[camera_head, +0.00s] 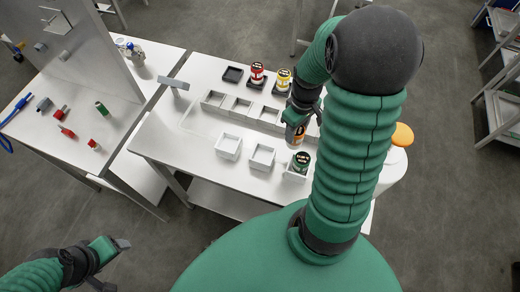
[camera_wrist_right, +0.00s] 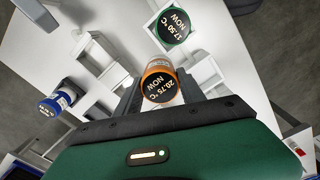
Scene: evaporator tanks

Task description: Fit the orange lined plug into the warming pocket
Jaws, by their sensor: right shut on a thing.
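The orange lined plug (camera_head: 295,135) is a small cylinder with orange bands. My right gripper (camera_head: 298,119) is shut on it above the table, near the row of white pockets. In the right wrist view the plug's dark top (camera_wrist_right: 160,88) reads 20.75 °C NOW between the fingers. White square pockets stand in a back row (camera_head: 240,106) and as front boxes, two of them empty (camera_head: 228,147) (camera_head: 262,156). I cannot tell which is the warming pocket. My left gripper (camera_head: 112,264) is empty and open at lower left, away from the table.
A green plug (camera_head: 300,160) sits in the right front box. Red (camera_head: 257,72) and yellow (camera_head: 282,78) plugs stand on black holders, beside an empty black holder (camera_head: 233,74). A blue plug (camera_wrist_right: 57,103) shows in the right wrist view. My right arm hides the table's right side.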

